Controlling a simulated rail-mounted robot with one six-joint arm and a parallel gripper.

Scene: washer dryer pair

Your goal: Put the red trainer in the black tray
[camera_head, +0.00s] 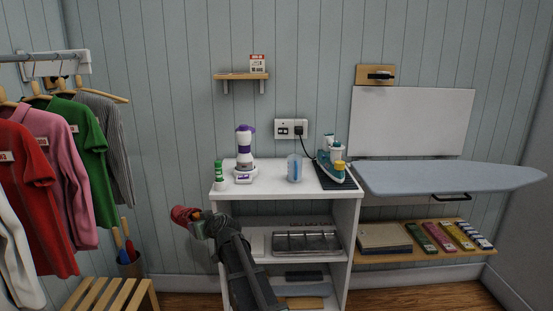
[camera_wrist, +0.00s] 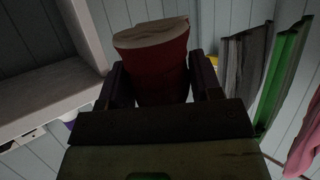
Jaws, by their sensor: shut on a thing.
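My gripper (camera_head: 194,220) is at the left side of the white shelf unit, raised off the floor and outside its shelves. It is shut on the red trainer (camera_head: 182,214), which is small in the head view. In the wrist view the red trainer (camera_wrist: 155,68) sits between the two dark fingers (camera_wrist: 160,85), with a pale cream face at its far end. Most of its shape is hidden. I cannot clearly identify the black tray; a dark flat item (camera_head: 304,276) lies on the lower shelf.
The white shelf unit (camera_head: 353,215) carries a blender (camera_head: 245,150), a cup (camera_head: 294,168) and an iron (camera_head: 331,165) on top. A metal tray (camera_head: 308,242) is on its middle shelf. A wooden bench (camera_head: 122,294) and hanging clothes (camera_head: 62,170) stand left. An ironing board (camera_head: 450,178) juts out right.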

